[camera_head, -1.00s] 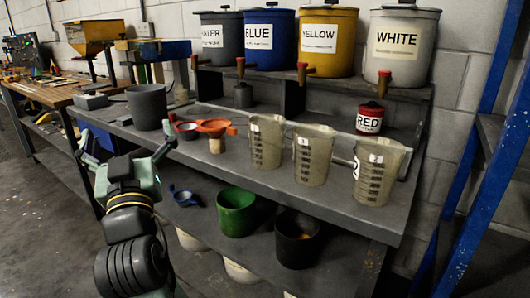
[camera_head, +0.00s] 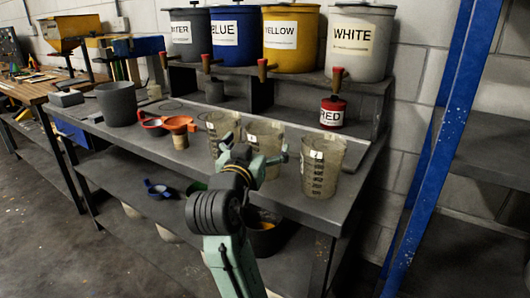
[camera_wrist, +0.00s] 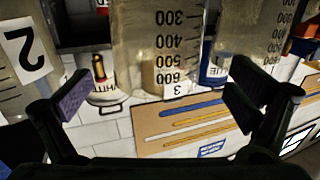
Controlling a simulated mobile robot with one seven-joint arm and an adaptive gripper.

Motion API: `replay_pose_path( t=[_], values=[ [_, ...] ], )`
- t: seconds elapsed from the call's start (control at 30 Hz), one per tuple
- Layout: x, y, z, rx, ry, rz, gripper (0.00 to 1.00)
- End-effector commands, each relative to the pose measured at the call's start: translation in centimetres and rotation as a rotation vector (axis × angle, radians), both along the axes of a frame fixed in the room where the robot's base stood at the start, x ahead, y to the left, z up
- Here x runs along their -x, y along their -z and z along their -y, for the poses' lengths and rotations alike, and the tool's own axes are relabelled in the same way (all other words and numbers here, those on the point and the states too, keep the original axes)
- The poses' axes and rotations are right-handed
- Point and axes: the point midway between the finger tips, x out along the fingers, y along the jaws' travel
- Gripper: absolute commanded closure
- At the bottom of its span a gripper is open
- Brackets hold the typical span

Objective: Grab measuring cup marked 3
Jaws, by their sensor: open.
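Three translucent measuring cups stand in a row near the bench's right end. The middle cup (camera_head: 263,136) is partly hidden behind my gripper (camera_head: 254,152). The left cup (camera_head: 222,128) and right cup (camera_head: 324,170) flank it. In the wrist view, which is upside down, a cup with a small label that reads 3 (camera_wrist: 165,45) is centred ahead between the fingers of my gripper (camera_wrist: 158,90). A cup with a large 2 (camera_wrist: 20,75) is at left, and another cup (camera_wrist: 240,35) is at right. My gripper is open and empty; whether it touches the cup is unclear.
The grey bench (camera_head: 175,150) holds a dark bucket (camera_head: 117,103) and orange funnel (camera_head: 179,125) to the left. Labelled paint tubs, such as the white one (camera_head: 358,45), stand on the raised shelf behind. A blue post (camera_head: 430,150) rises at right.

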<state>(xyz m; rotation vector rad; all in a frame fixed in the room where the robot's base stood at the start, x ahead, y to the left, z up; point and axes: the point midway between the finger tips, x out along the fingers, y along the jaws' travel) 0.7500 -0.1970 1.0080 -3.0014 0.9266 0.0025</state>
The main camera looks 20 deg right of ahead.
Motion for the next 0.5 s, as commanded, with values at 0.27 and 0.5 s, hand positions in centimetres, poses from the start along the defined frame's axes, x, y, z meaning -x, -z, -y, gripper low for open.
replay_pose_path(
  t=[0.27, 0.5],
  values=[
    [-2.3, 0.8, 2.1, 0.0, 0.001, -0.004, 0.0],
    [-4.3, 1.0, 3.4, 0.001, -0.001, 0.0, 0.0]
  ],
)
